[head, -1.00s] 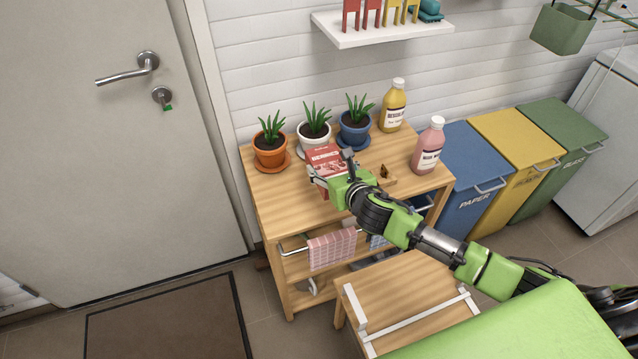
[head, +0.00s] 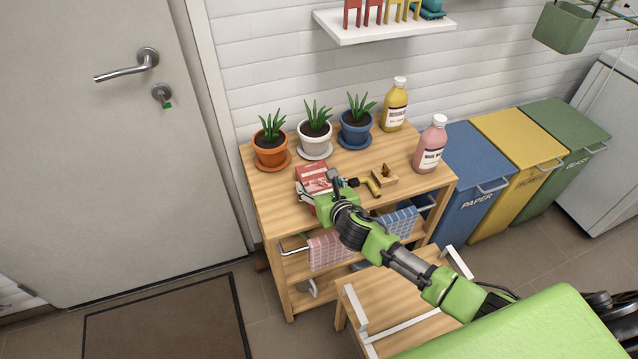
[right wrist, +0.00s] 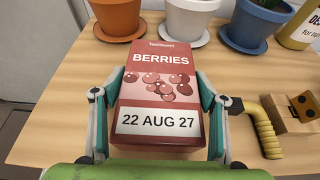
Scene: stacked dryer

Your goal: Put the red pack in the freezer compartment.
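The red pack (head: 314,174) is a box labelled "BERRIES" with a date panel, over the near left part of the wooden table top. In the right wrist view the pack (right wrist: 160,85) sits between the fingers of my right gripper (right wrist: 160,112), with a finger against each long side. My right gripper (head: 320,188) is shut on it, and the arm comes in from the lower right. I cannot tell whether the pack touches the table. My left gripper is not in view. No freezer compartment can be made out.
Three potted plants, such as the orange pot (head: 270,153), stand behind the pack. A yellow-handled item (head: 373,188), a wooden block (head: 385,177) and a pink bottle (head: 431,145) are to its right. A wooden stool (head: 390,295) stands in front; bins and a white appliance (head: 605,140) stand right.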

